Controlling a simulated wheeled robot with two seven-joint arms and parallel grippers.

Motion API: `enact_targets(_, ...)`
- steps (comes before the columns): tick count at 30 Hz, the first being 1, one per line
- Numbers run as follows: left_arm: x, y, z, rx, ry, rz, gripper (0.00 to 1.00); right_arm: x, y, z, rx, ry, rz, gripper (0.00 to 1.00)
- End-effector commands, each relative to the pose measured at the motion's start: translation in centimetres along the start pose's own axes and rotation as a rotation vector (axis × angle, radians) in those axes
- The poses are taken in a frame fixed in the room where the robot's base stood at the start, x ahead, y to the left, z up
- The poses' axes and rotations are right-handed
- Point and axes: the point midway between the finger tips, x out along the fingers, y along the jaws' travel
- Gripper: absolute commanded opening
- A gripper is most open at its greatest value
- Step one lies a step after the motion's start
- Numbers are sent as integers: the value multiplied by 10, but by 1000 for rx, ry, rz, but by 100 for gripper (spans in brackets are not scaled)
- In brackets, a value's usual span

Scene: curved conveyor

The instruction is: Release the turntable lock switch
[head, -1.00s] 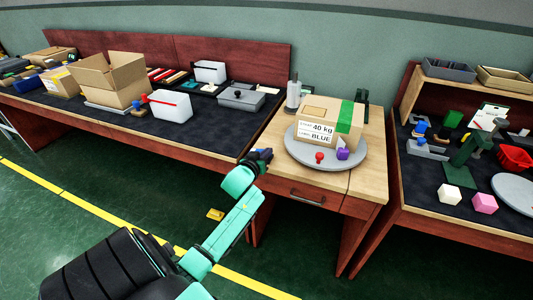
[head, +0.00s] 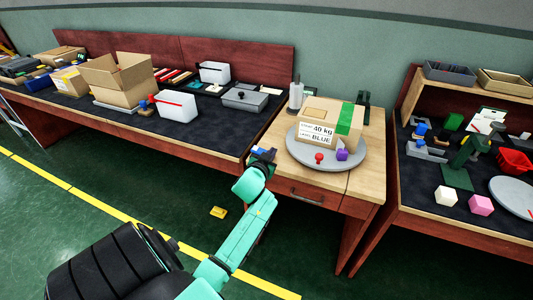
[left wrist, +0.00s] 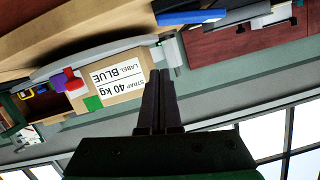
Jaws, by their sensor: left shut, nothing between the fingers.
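The grey round turntable (head: 295,158) is on a small wooden table. It carries a cardboard box (head: 313,131) labelled 40 kg BLUE with a green strip, plus a red knob (head: 319,158) and a purple block (head: 342,154) near its front rim. My left gripper (head: 262,154) is at the table's left edge, left of the turntable. In the left wrist view, its fingers (left wrist: 159,74) are together and empty, apart from the box. A blue bar (left wrist: 190,18) lies close by in that view. I cannot tell which part is the lock switch. My right gripper is out of view.
A long dark bench (head: 205,132) with an open carton (head: 118,80) and white bins stands left. A bench with a green stand (head: 457,178), cubes and a red basket (head: 514,162) stands right. A small yellow item (head: 218,212) lies on the open floor.

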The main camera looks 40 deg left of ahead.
Motion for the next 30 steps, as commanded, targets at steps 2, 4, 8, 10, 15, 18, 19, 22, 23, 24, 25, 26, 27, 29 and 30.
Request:
enact_targets(2,-21,0,1,0,1,0,0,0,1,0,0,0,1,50)
enact_targets(4,-37,0,2,-2,1,0,0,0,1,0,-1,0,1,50)
enact_targets(8,-61,0,2,-1,1,0,0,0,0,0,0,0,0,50)
enact_targets(10,-68,0,2,0,2,-1,0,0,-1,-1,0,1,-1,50)
enact_targets(15,-73,0,1,0,3,-1,0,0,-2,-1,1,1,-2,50)
enact_targets(18,-73,0,1,0,3,-1,0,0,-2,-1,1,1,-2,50)
enact_targets(19,-73,0,1,0,3,-1,0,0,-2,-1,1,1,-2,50)
enact_targets(22,-73,0,1,0,3,-1,0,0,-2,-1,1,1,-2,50)
enact_targets(23,-72,0,1,0,3,-1,0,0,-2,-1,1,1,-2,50)
enact_targets(24,-72,0,1,0,3,-1,0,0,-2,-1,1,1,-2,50)
enact_targets(25,-72,0,1,0,3,-1,0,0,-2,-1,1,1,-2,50)
enact_targets(26,-72,0,1,0,3,-1,0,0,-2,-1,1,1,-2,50)
enact_targets(27,-72,0,1,0,3,-1,0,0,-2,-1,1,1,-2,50)
enact_targets(29,-72,0,2,0,1,0,0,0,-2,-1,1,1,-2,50)
enact_targets(30,-71,3,6,1,-8,5,0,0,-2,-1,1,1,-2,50)
